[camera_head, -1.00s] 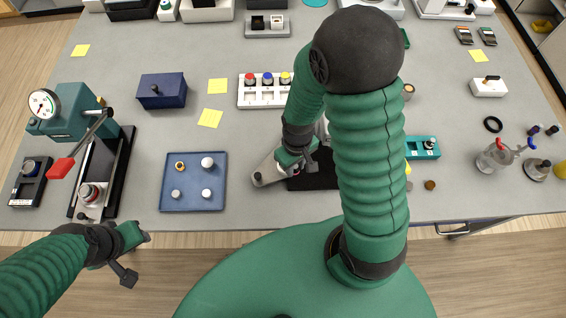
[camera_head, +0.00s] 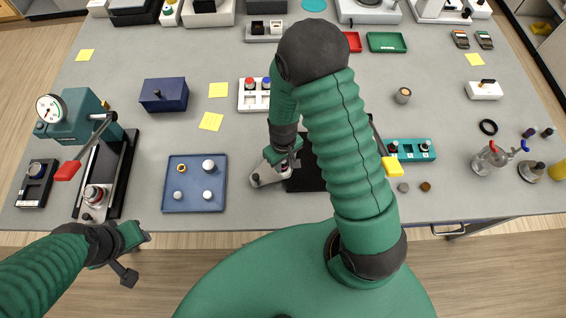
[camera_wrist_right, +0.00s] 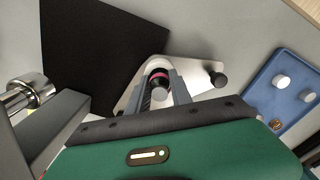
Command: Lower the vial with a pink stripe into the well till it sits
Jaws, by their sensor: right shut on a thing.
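My right gripper (camera_wrist_right: 161,94) is shut on the vial with a pink stripe (camera_wrist_right: 159,76), seen between the fingertips in the right wrist view. The vial's end is over or in a pale metal plate (camera_wrist_right: 197,74) with a black knob. The fingers hide where vial and well meet, so I cannot tell how deep it sits. In the head view the right gripper (camera_head: 285,158) is low over the same metal plate (camera_head: 263,174); the vial is mostly hidden there. My left gripper (camera_head: 134,252) is open and empty in front of the table's near edge.
A black pad (camera_head: 308,176) lies right of the plate. A blue tray (camera_head: 193,181) with small parts lies to its left. My right arm covers the middle.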

